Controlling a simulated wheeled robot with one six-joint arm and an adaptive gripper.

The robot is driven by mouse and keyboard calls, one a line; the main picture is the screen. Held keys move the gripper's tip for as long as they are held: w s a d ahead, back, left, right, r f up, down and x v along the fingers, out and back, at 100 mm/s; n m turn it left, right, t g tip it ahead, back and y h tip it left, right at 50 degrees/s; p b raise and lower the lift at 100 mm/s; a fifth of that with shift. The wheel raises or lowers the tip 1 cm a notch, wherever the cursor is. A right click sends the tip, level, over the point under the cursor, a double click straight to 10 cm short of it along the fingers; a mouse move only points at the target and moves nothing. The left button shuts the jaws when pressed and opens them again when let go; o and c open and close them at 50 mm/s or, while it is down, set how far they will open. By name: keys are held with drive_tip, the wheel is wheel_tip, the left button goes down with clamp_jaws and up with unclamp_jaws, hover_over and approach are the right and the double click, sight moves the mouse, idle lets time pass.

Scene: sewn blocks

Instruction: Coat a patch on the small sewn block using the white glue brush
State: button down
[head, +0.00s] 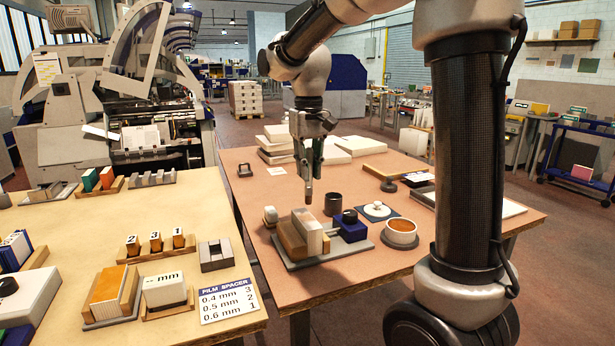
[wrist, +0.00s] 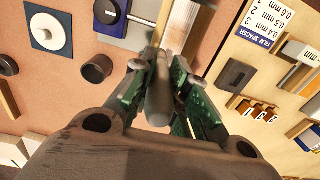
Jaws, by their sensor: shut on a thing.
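My gripper (head: 308,158) hangs above the right table, shut on a slim brown-grey rod, seemingly the brush (head: 308,190). In the wrist view the rod (wrist: 158,98) is seen nearly end-on between the green fingers (wrist: 158,85); its bristles cannot be made out. Below and slightly in front stands a pale block (head: 311,228), likely the small sewn block, upright against a tan wooden piece (head: 291,239) on a grey base (head: 290,264). The block also shows beyond the fingers in the wrist view (wrist: 184,20). The rod's tip appears clear of the block.
A dark cup (head: 333,204) stands behind the block, with a blue clamp piece (head: 349,229) to its right. White stacks (head: 352,146) lie behind. The left table holds a spacer sign (head: 228,299).

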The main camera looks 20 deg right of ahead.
sight(310, 148)
drive_tip(key=shift+s+d+r, duration=0.1)
drive_tip(key=shift+r, duration=2.85)
